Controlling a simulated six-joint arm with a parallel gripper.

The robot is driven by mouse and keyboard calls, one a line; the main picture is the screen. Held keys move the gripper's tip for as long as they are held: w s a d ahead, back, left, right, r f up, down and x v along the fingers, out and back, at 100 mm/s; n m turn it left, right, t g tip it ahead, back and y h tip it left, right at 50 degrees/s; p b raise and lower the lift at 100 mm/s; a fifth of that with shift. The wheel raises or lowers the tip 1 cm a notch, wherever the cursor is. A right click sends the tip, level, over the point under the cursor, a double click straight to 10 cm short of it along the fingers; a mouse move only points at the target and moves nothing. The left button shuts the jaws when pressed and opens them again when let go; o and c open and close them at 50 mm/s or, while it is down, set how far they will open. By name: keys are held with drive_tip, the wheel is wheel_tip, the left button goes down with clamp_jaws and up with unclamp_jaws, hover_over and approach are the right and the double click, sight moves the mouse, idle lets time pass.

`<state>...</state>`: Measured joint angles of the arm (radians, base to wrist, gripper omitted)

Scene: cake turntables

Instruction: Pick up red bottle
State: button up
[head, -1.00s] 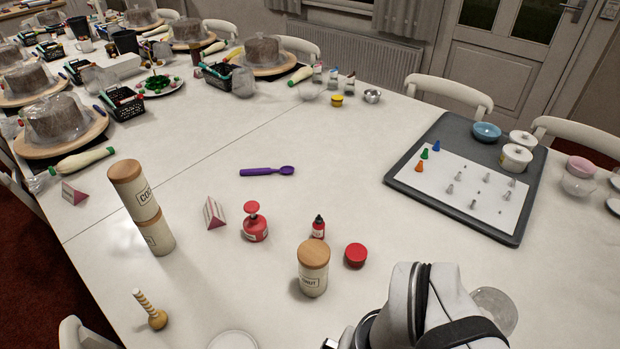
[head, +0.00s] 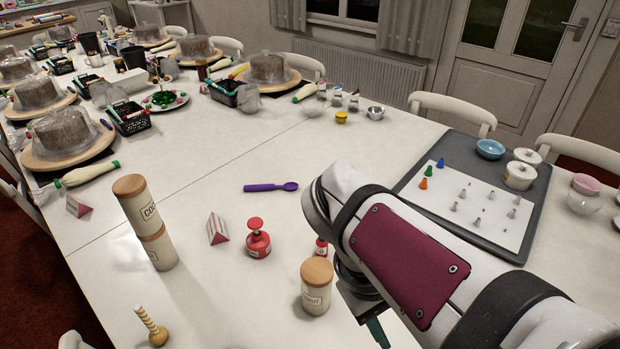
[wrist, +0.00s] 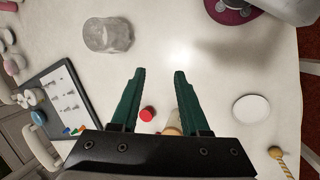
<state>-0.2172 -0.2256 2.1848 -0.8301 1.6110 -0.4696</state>
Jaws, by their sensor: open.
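The small red bottle (head: 321,248) stands upright on the white table in the head view, just behind the wooden-lidded jar (head: 317,286). My arm covers its right side and top. I cannot make it out in the wrist view. My gripper (wrist: 160,72) is open and empty, its two green fingers apart above the table. In the head view only a green finger part (head: 377,332) shows below my arm, to the right of the jar. In the wrist view a round red lid (wrist: 147,114) and the jar's wooden lid (wrist: 172,131) show between the fingers, nearer their bases.
A stacked pair of tall jars (head: 145,222), a striped wedge (head: 217,230) and a purple spoon (head: 270,187) are nearby. A grey tray (head: 510,247) lies right. A clear glass (wrist: 108,36) shows in the wrist view.

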drive_tip(key=w+a+n+t+h, duration=0.35)
drive_tip(key=w+n+h, duration=0.25)
drive_tip(key=w+n, duration=0.8)
drive_tip(key=w+a+n+t, duration=0.7)
drive_tip(key=w+a+n, duration=0.15)
drive_tip(key=w, duration=0.25)
hover_over(322, 244)
drive_tip(key=s+a, duration=0.7)
drive_tip(key=a, duration=0.2)
wheel_tip(322, 244, down, 17)
drive_tip(key=shift+n+t, duration=0.35)
drive_tip(key=shift+n, duration=0.1)
drive_tip(key=x, duration=1.6)
drive_tip(key=shift+s+d+f, duration=0.2)
drive_tip(key=shift+d+f, duration=0.05)
drive_tip(key=shift+d, duration=0.05)
clamp_jaws()
